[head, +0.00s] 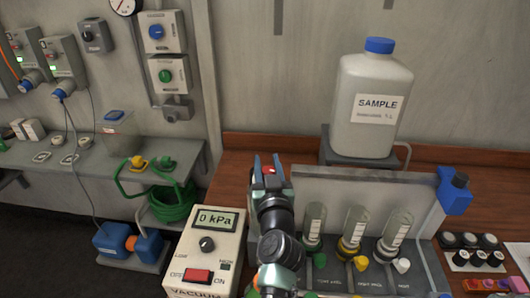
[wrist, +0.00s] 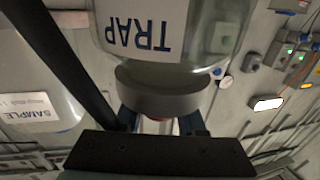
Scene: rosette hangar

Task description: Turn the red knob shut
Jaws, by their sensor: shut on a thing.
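A small bit of the red knob (head: 269,170) shows between the blue fingers of my gripper (head: 267,163) in the head view, near the left end of the grey rack. In the wrist view red (wrist: 155,119) shows low between the two fingers of my gripper (wrist: 160,123), under a dark grey rounded part (wrist: 165,92). My gripper is shut on the red knob. Most of the knob is hidden, so its turn angle cannot be told. A clear bottle labelled TRAP (wrist: 140,30) fills the upper wrist view, upside down in the picture.
A vacuum unit (head: 208,255) reading 0 kPa stands left of my arm. The rack (head: 350,185) right of my gripper holds several clear vials. A white SAMPLE jug (head: 370,100) stands behind it. A side shelf (head: 70,165) with green hose is at left.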

